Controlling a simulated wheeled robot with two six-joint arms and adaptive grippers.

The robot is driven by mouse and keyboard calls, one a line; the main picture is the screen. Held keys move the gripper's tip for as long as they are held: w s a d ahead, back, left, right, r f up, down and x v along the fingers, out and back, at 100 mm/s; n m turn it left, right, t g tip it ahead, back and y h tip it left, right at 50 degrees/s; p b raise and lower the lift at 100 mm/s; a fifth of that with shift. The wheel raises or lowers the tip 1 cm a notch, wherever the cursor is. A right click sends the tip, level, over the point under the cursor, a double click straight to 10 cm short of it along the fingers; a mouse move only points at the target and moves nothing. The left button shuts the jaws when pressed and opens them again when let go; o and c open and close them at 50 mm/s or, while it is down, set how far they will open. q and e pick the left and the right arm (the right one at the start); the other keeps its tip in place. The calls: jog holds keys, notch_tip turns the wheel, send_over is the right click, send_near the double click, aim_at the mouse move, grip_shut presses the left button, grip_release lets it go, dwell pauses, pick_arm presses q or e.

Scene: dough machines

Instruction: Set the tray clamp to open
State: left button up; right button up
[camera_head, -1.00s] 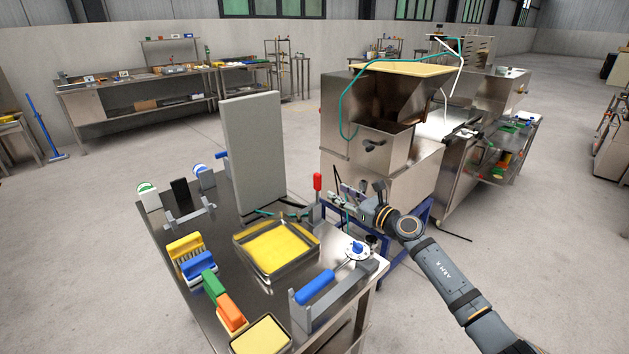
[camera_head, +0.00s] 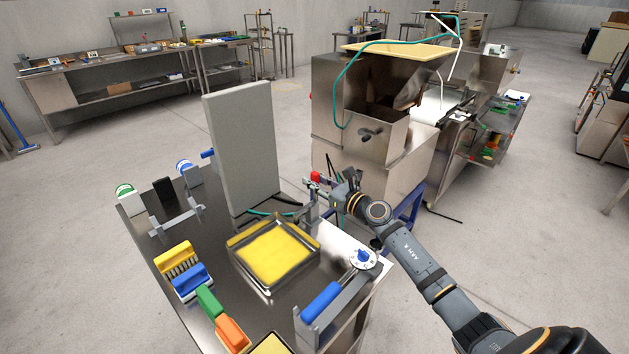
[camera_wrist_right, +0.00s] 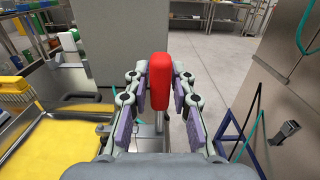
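The tray clamp's red handle (camera_head: 316,177) stands upright on a grey post at the back right edge of the steel table. The metal tray with a yellow slab (camera_head: 272,252) is just left of it. My right gripper (camera_head: 320,186) reaches the handle from the right. In the right wrist view, the red handle (camera_wrist_right: 160,80) stands between the two fingers of my right gripper (camera_wrist_right: 160,92). Small gaps show on both sides, so the fingers are around it but not closed on it. The clamp's lower part is partly hidden. My left gripper is not in view.
A tall grey panel (camera_head: 243,148) stands behind the tray. A steel dough machine (camera_head: 370,120) is close behind my right gripper. A blue-handled lever (camera_head: 320,303) with a dial (camera_head: 362,258) is at the table's front right. Brushes (camera_head: 180,270) lie on the left.

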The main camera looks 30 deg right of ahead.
grip_shut()
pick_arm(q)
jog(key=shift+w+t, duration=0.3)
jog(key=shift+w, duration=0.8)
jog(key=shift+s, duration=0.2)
pick_arm(e)
jog(key=shift+w+d+m, duration=0.15)
jog(key=shift+d+m, duration=0.2)
jog(key=shift+m, duration=0.15)
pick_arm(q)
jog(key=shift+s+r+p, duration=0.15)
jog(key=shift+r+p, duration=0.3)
pick_arm(e)
jog(key=w+d+f+m, duration=0.2)
jog(key=d+m, duration=0.3)
jog(key=m, duration=0.6)
jog(key=shift+d+f, duration=0.2)
jog(key=shift+f, duration=0.7)
jog(key=shift+s, duration=0.1)
